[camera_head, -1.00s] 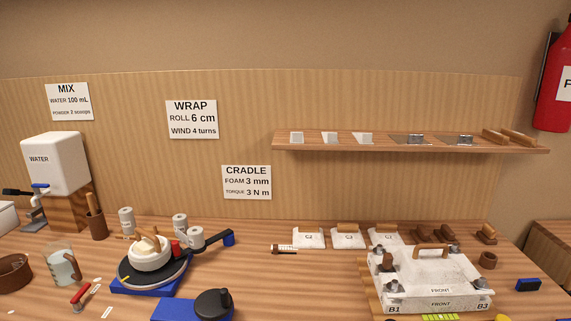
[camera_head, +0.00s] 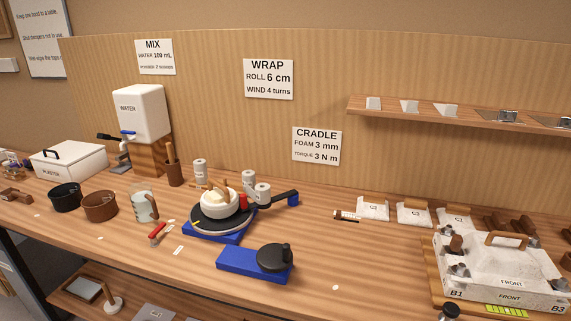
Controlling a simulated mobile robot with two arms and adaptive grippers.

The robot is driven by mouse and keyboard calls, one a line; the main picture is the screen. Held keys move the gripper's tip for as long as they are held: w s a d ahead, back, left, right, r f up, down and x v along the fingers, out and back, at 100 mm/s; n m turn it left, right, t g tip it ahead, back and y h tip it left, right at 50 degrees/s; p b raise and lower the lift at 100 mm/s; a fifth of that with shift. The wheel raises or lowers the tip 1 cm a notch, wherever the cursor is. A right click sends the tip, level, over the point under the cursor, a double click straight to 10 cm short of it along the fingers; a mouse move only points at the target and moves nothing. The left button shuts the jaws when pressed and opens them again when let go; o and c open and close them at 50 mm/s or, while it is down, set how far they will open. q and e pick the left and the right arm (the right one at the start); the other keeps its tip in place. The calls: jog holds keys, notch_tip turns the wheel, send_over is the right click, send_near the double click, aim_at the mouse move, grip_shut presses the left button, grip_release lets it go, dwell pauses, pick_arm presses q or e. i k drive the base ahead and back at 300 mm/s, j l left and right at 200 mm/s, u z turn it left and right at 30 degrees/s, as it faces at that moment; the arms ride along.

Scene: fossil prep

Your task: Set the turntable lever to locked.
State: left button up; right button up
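The turntable (camera_head: 208,222) is a black disc on a blue base (camera_head: 215,237), left of the middle of the bench. A white ring-shaped piece with tan parts (camera_head: 220,206) sits on the disc. A black lever arm with a blue end (camera_head: 292,198) extends to the right from behind the turntable, beside a red block (camera_head: 243,201); I cannot tell which of these is the turntable lever. Its setting is not readable from here. Neither of my grippers is in view.
A blue base with a black round knob (camera_head: 273,258) stands in front. White rolls (camera_head: 262,194) stand behind the turntable. A beaker (camera_head: 145,207), a red-handled tool (camera_head: 157,232) and brown pot (camera_head: 100,206) are to the left. A white FRONT-marked case (camera_head: 490,268) stands right.

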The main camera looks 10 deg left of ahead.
aim_at(152, 237)
jog(key=u, duration=1.35)
jog(key=i, duration=0.35)
jog(key=j+z, duration=0.05)
